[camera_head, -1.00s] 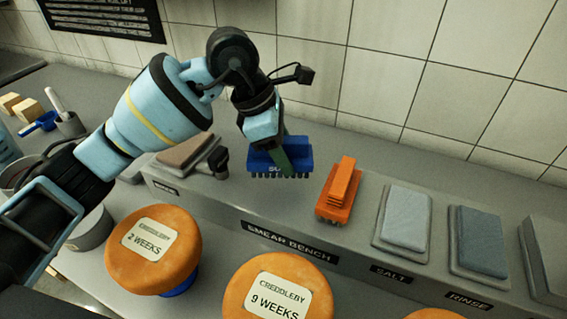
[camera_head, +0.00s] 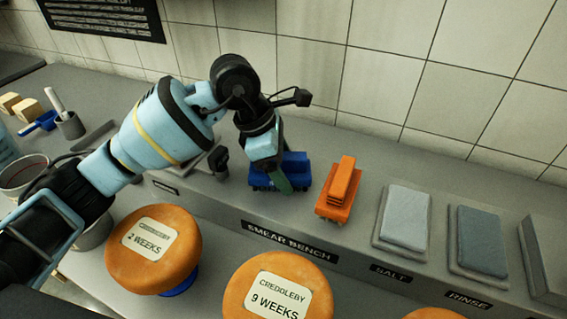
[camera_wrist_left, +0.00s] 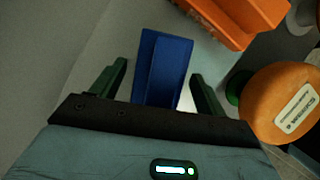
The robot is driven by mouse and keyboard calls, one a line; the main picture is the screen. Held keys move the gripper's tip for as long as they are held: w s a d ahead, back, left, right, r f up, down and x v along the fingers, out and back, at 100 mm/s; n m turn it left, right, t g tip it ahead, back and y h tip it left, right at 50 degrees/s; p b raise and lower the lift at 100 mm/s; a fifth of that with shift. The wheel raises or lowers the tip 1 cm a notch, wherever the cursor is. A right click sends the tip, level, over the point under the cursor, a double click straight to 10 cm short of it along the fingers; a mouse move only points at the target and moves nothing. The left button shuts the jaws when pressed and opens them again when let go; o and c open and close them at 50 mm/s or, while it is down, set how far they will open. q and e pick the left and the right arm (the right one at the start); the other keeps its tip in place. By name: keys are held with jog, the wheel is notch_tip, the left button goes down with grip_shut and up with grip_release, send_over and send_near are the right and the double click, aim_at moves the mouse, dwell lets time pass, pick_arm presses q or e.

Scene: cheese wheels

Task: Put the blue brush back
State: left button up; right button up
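The blue brush (camera_head: 296,172) rests on the raised ledge labelled SMEAR BENCH, to the left of the orange brush (camera_head: 338,190). My left gripper (camera_head: 282,180) is directly over the blue brush. In the left wrist view the blue brush (camera_wrist_left: 163,68) lies between the two green fingers of my left gripper (camera_wrist_left: 160,72), with a visible gap on each side, so the gripper is open around it. Part of the brush is hidden behind the gripper in the head view. My right gripper is not in view.
A grey salt pad (camera_head: 405,217) and a rinse pad (camera_head: 481,240) sit further right on the ledge (camera_head: 350,250). Orange cheese wheels marked 2 WEEKS (camera_head: 150,275) and 9 WEEKS (camera_head: 250,302) stand in front. The tiled wall is close behind.

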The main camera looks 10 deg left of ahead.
pick_arm(q)
jog(key=v, duration=1.2)
jog(key=shift+r, duration=0.15)
